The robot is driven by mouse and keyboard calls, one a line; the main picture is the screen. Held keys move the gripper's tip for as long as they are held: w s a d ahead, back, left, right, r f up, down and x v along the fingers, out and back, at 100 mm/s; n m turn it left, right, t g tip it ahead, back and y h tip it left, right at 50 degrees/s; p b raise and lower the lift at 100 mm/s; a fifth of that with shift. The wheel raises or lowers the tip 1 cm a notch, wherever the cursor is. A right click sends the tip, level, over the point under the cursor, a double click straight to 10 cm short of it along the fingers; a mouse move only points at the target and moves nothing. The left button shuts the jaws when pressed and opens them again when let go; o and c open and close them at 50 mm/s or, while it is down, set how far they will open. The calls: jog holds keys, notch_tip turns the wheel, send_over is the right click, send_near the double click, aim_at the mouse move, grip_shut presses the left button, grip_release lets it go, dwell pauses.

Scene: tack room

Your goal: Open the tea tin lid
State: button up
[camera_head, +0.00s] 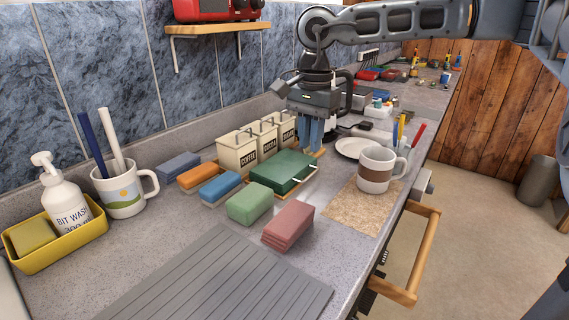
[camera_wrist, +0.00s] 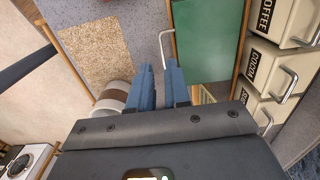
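Three cream tins with dark labels and metal lid handles stand in a row in the head view: the coffee tin (camera_head: 238,151), the cocoa tin (camera_head: 264,137) and a third tin (camera_head: 286,124), whose label I cannot read. The wrist view shows the coffee tin (camera_wrist: 283,20), the cocoa tin (camera_wrist: 270,67) and part of the third tin (camera_wrist: 259,116). No label reading tea is legible. All lids look closed. My gripper (camera_head: 309,146) points down, right of the third tin. Its blue fingers (camera_wrist: 158,72) are apart with nothing between them.
A green box (camera_head: 283,168) with a metal handle lies in front of the tins, close to my fingers. A striped mug (camera_head: 376,170) stands on a cork mat (camera_head: 352,208) to the right. Several coloured blocks lie left and in front.

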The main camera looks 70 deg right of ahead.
aim_at(310, 167)
jog(key=shift+d+f, duration=0.1)
jog(key=shift+d, duration=0.25)
jog(key=shift+f, duration=0.25)
jog(key=shift+f+p, duration=0.5)
jog(key=shift+f, duration=3)
grip_shut()
